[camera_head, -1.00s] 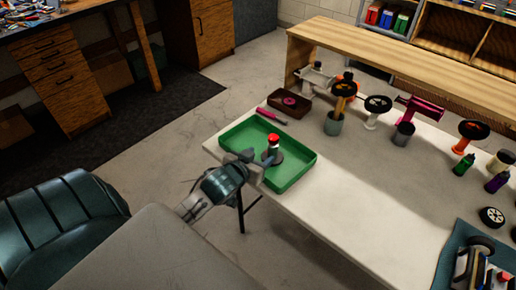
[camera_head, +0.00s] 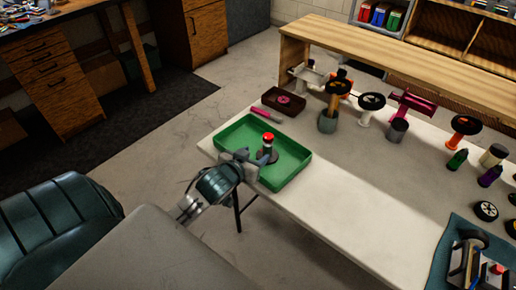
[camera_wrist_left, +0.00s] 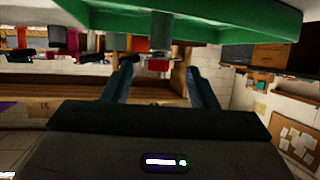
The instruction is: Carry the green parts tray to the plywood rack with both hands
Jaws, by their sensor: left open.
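The green parts tray (camera_head: 293,170) lies at the left end of the pale worktable. A dark-based object with a red top (camera_head: 268,138) stands inside it. My left gripper (camera_head: 256,160) is at the tray's near long side, with its fingers over or beside the rim; I cannot tell if they touch. It is open. In the left wrist view the tray (camera_wrist_left: 225,36) shows across the top, above the two spread fingers (camera_wrist_left: 158,85). A long plywood-coloured rack (camera_head: 390,62) runs along the table's far side. My right gripper is not in view.
A small brown box (camera_head: 272,98) and a pink-handled tool (camera_head: 262,114) lie beyond the tray. Cups, wheels and bottles (camera_head: 457,160) crowd the table's right half. A blue mat (camera_head: 440,255) holds car parts. The table's near strip (camera_head: 340,225) is bare. A green chair (camera_head: 55,230) stands at left.

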